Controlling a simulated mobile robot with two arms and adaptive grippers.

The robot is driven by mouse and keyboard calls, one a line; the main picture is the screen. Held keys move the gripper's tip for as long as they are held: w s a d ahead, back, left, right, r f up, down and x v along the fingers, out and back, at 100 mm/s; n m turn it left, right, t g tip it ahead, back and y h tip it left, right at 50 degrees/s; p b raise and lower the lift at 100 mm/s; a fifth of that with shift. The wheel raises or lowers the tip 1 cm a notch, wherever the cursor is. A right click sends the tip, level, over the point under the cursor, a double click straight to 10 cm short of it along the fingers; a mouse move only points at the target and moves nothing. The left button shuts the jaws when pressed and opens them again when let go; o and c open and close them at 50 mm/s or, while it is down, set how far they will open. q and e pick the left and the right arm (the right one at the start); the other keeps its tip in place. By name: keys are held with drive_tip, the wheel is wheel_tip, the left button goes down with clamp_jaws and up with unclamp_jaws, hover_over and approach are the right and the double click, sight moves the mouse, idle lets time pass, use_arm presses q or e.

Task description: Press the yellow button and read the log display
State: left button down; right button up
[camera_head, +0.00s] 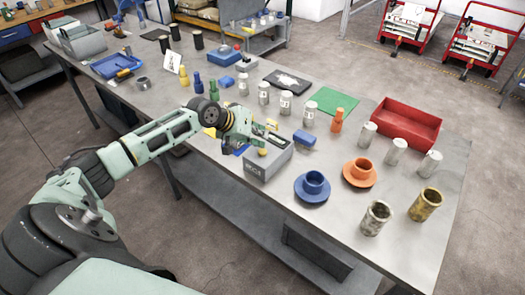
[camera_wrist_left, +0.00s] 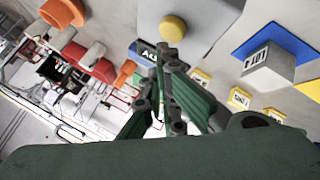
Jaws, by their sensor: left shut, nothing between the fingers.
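The yellow button (camera_head: 262,152) sits on top of a grey box (camera_head: 262,170) with dark lettering on its front, near the table's front edge. In the left wrist view the round yellow button (camera_wrist_left: 173,28) shows just beyond my fingertips. A small dark strip with light letters (camera_wrist_left: 148,51) shows there beside the fingers, partly hidden; I cannot read it whole. My left gripper (camera_head: 272,137) is shut and empty, close to the button; its fingers (camera_wrist_left: 166,56) also show in the wrist view. I cannot tell whether they touch the button. My right gripper is out of view.
A blue cup on a saucer (camera_head: 312,188), a blue block (camera_head: 304,138) and several white canisters stand near the box. A red tray (camera_head: 405,124) and an orange cup on a saucer (camera_head: 360,172) are to the right. A labelled block (camera_wrist_left: 268,62) is close by in the wrist view.

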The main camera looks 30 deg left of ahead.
use_arm(q)
drive_tip(key=shift+f, duration=0.15)
drive_tip(key=shift+f, duration=0.3)
drive_tip(key=shift+f, duration=0.55)
idle(0.6)
drive_tip(key=shift+r, duration=0.1)
drive_tip(key=shift+r+p, duration=0.7)
drive_tip(key=shift+r, duration=0.15)
drive_tip(key=shift+r, duration=0.1)
wheel_tip(320, 180, up, 2)
drive_tip(key=shift+r+p, duration=0.2)
drive_tip(key=shift+p, duration=1.05)
wheel_tip(320, 180, up, 2)
drive_tip(key=shift+r+p, duration=0.2)
drive_tip(key=shift+p, duration=0.4)
